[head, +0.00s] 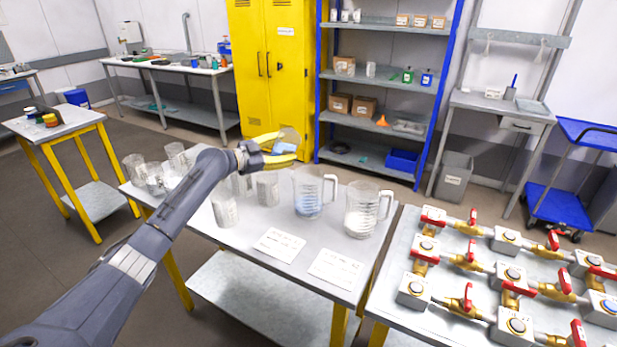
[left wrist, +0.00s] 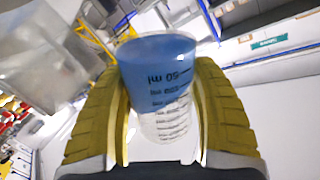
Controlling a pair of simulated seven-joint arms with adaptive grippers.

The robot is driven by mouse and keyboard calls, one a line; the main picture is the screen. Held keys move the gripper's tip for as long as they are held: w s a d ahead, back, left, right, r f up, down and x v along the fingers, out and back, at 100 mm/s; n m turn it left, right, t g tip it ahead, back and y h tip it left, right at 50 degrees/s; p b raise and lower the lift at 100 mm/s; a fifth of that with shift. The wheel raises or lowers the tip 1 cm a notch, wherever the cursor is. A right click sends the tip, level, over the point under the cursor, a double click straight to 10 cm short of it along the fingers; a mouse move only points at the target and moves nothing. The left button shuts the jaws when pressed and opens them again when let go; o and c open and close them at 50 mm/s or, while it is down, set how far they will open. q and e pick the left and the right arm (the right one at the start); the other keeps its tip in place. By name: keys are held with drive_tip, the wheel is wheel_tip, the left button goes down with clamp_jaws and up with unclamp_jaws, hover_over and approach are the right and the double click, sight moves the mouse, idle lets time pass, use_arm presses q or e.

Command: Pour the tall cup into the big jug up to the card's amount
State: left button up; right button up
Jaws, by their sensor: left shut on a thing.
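My left gripper (head: 275,153) has yellow fingers and is shut on a clear tall cup (head: 288,135) with blue liquid in it, held above the back of the table. In the left wrist view the cup (left wrist: 158,85) sits between both fingers, with dark graduation marks and blue liquid. Its exact tilt is hard to tell. A clear handled jug (head: 312,192) with blue liquid stands on the table, below and right of the gripper. A second handled jug (head: 360,212), with no blue in it, stands to its right. Two white cards (head: 280,244) (head: 337,268) lie in front, their print too small to read. My right gripper is out of view.
Several clear beakers stand on the left of the table (head: 255,228), partly behind my left arm; one beaker (head: 224,208) is near the front. A bench with red-handled brass valves (head: 467,258) adjoins on the right. A yellow cabinet (head: 268,70) and blue-framed shelves stand behind.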

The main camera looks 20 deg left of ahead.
use_arm(q)
drive_tip(key=f+n, duration=0.1)
drive_tip(key=w+a+f+n, duration=0.1)
drive_tip(key=n, duration=0.1)
drive_tip(key=shift+a+h, duration=0.25)
drive_tip(key=shift+h, duration=0.05)
drive_tip(key=shift+w+a+r+n+t+b, duration=0.1)
drive_tip(key=shift+a+r+n+t+b, duration=0.1)
drive_tip(key=shift+r+n, duration=0.6)
drive_tip(key=shift+a+r+n+t+b, duration=0.2)
drive_tip(key=shift+r+n, duration=0.2)
drive_tip(key=shift+r, duration=0.7)
